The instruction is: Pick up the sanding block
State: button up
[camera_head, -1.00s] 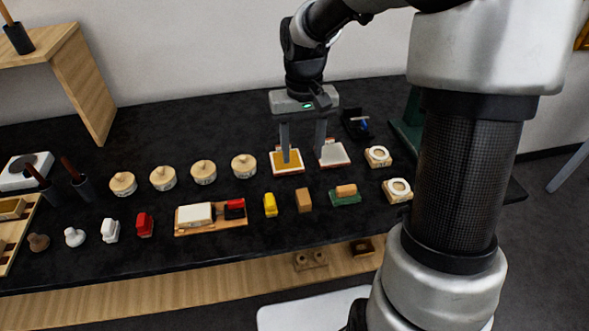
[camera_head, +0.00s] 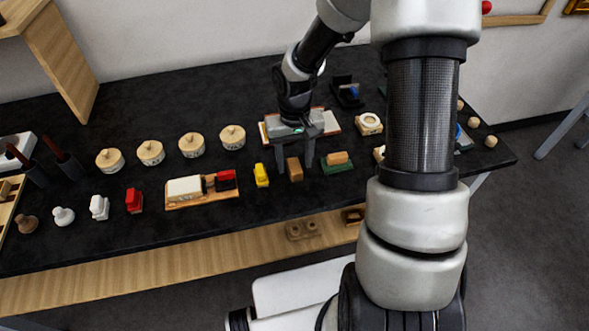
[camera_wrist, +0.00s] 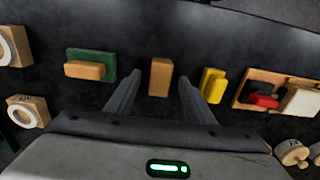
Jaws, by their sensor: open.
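A plain tan-brown block (camera_head: 295,168), likely the sanding block, stands on the black table in the front row. It also shows upright in the wrist view (camera_wrist: 160,77). My gripper (camera_head: 295,163) is open, with one finger on each side of the block in the head view. In the wrist view my gripper (camera_wrist: 160,86) has its fingertips left and right of the block, with gaps and no contact visible. I cannot tell how high the fingertips are above the table.
A yellow item (camera_head: 261,175) stands left of the block, and a green pad with a wooden block (camera_head: 337,162) lies right of it, both close to my fingers. A wooden tray (camera_head: 203,198) lies farther left. Round lidded pots (camera_head: 191,145) stand behind.

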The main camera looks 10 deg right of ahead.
aim_at(294, 165)
jog(key=shift+f, duration=0.45)
jog(key=c, duration=1.1)
jog(key=shift+r, duration=0.1)
notch_tip(294, 165, up, 10)
jog(key=shift+f+p, duration=0.1)
jog(key=shift+p, duration=0.45)
